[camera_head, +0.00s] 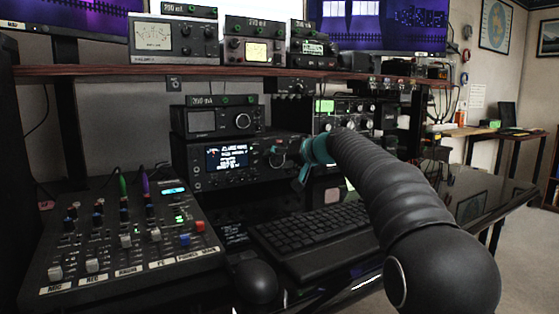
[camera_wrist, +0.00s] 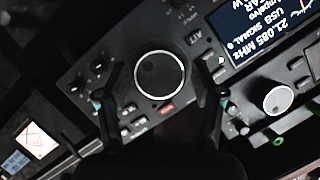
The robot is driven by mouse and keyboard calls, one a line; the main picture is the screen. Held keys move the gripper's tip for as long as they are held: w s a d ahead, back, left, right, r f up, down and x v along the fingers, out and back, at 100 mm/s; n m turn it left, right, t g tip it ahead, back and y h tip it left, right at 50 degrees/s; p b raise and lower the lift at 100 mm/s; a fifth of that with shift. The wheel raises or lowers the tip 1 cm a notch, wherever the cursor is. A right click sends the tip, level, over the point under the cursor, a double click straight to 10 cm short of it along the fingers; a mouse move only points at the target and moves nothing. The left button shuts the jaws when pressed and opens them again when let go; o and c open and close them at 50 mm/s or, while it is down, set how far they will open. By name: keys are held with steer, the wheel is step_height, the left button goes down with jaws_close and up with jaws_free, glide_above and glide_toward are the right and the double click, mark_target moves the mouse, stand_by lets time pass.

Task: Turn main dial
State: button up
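The main dial (camera_wrist: 160,75) is a large round black knob with a pale ring, near the middle of the wrist view. It sits on the front of a black radio (camera_head: 205,180) with a lit display (camera_head: 227,157), which also shows in the wrist view (camera_wrist: 255,30). My gripper (camera_wrist: 160,78) is open, with one dark finger on each side of the dial. A gap shows between each finger and the knob; I cannot tell how deep the fingertips reach. In the head view my gripper (camera_head: 290,158) is at the radio's right side and partly hides the dial.
A smaller unit with a knob (camera_head: 243,121) stands on the radio; its knob also shows in the wrist view (camera_wrist: 278,100). A mixer (camera_head: 120,240) is at left and a keyboard (camera_head: 310,235) below my arm. A shelf (camera_head: 240,71) with meters runs above.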

stand_by(0.3)
steer(key=v, duration=1.2)
stand_by(3.0)
steer(key=s+a+r+n+p, duration=0.1)
steer(key=s+a+r+p, duration=0.3)
steer(key=r+p, duration=0.25)
step_height(320, 180, down, 5)
steer(key=w+d+n+t+h+p, duration=0.1)
steer(key=w+d+n+h+p, duration=0.1)
steer(key=n+h, duration=0.15)
steer(key=shift+n+y, duration=0.25)
steer(key=p+x, duration=0.1)
steer(key=x, duration=0.5)
steer(key=p+x, duration=0.2)
steer(key=x, duration=0.5)
steer(key=shift+w+a+r, duration=0.1)
steer(key=shift+w+r, duration=0.05)
steer(key=shift+w, duration=0.15)
